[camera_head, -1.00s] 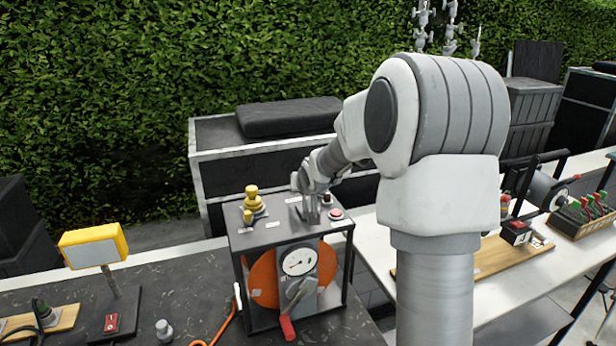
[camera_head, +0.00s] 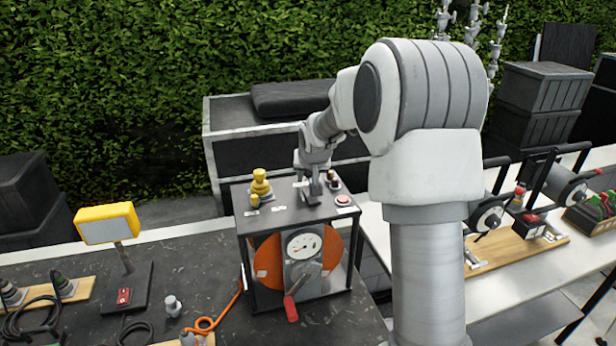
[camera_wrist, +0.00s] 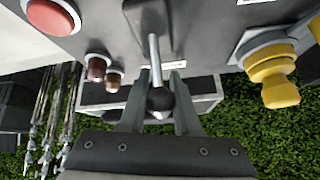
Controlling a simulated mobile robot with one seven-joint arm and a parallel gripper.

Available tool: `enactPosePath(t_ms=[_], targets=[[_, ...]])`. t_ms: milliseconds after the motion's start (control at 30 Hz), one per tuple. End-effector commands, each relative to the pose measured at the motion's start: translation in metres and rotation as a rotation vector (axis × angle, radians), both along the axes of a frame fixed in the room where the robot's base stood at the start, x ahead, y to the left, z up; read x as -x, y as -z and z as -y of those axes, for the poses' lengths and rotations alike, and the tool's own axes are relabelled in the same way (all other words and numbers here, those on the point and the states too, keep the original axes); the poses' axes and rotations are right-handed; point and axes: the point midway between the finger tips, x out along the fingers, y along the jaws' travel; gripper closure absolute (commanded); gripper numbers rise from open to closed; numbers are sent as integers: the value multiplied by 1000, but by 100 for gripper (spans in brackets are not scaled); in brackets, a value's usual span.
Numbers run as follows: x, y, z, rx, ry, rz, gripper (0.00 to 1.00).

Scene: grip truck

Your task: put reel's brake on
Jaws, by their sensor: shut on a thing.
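The reel (camera_head: 266,262) is an orange drum inside a black-framed box, with a round gauge (camera_head: 304,243) and a red-handled crank (camera_head: 291,307) on its front. On the box top a slim metal lever (camera_wrist: 154,55) with a black ball knob (camera_wrist: 160,99) rises from a dark slotted base. My gripper (camera_head: 314,196) is over the middle of the box top. In the wrist view my gripper (camera_wrist: 158,104) has its fingers on either side of the ball knob, shut on it. The fingers hide most of the lever in the head view.
A yellow knob (camera_head: 260,184) stands left of the lever on the box top. A red button (camera_head: 343,199) and small brown knobs (camera_head: 333,181) are to its right. A yellow lamp (camera_head: 108,223) stands on the dark table at left. A hedge is behind.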

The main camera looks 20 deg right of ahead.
Motion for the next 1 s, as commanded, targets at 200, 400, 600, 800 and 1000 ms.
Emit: enactPosePath(t_ms=[200,400,600,800,1000], targets=[[0,0,0,-1,-1,0,39],[0,0,0,0,0,0,39],[4,-6,0,1,0,2,39],[22,-30,-2,0,2,5,39],[45,-62,-5,2,1,6,39]])
